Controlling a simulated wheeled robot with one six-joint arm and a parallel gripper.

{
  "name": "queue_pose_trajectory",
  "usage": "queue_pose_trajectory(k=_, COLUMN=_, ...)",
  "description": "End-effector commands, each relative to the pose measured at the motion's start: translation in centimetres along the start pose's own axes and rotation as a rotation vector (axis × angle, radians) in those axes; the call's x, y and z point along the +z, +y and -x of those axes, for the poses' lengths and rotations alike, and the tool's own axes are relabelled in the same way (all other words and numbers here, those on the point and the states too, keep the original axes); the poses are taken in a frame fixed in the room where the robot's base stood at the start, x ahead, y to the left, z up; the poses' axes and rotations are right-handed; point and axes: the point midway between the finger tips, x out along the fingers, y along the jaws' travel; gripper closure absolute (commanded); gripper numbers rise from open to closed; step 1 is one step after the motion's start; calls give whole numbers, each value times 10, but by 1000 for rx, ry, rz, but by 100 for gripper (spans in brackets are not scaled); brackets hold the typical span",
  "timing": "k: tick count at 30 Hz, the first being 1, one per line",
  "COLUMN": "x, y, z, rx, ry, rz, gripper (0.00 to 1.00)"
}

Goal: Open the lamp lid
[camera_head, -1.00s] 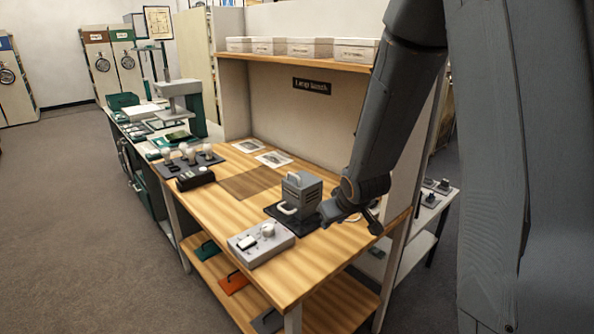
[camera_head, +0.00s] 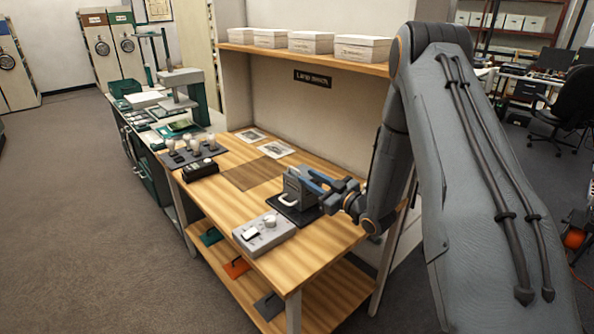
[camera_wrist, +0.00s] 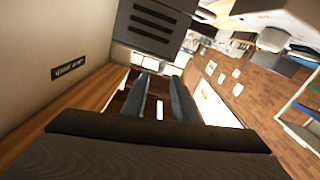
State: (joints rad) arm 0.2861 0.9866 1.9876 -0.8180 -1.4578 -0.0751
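The lamp housing (camera_head: 292,185) is a grey slotted box on a dark base plate (camera_head: 300,214) on the wooden bench. A pale handle shows at its front left. In the wrist view its dark slotted face (camera_wrist: 152,27) is at the top. My gripper (camera_head: 308,178) is at the right side of the housing, level with its upper part, its blue-grey fingers partly covering it. In the wrist view the fingers (camera_wrist: 160,80) are spread with a gap between them. Nothing is clearly held. Whether a finger touches the housing I cannot tell. The lid looks shut, though my gripper partly hides it.
A grey control box (camera_head: 263,234) with a switch and knob stands at the bench front. A dark bulb tray (camera_head: 190,158) and a black box (camera_head: 201,168) are at the far left. White boxes (camera_head: 310,43) line the shelf above.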

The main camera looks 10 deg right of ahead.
Motion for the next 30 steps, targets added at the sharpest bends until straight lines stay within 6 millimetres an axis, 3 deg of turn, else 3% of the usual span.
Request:
queue_pose_trajectory(k=12, x=-2, y=-1, z=-59, rx=-1, ry=-1, rz=0, gripper=74)
queue_pose_trajectory(k=24, x=0, y=0, z=-68, rx=1, ry=-2, rz=0, gripper=74)
queue_pose_trajectory(k=29, x=0, y=0, z=-68, rx=1, ry=-2, rz=0, gripper=99)
queue_pose_trajectory(k=30, x=0, y=0, z=-68, rx=1, ry=-2, rz=0, gripper=100)
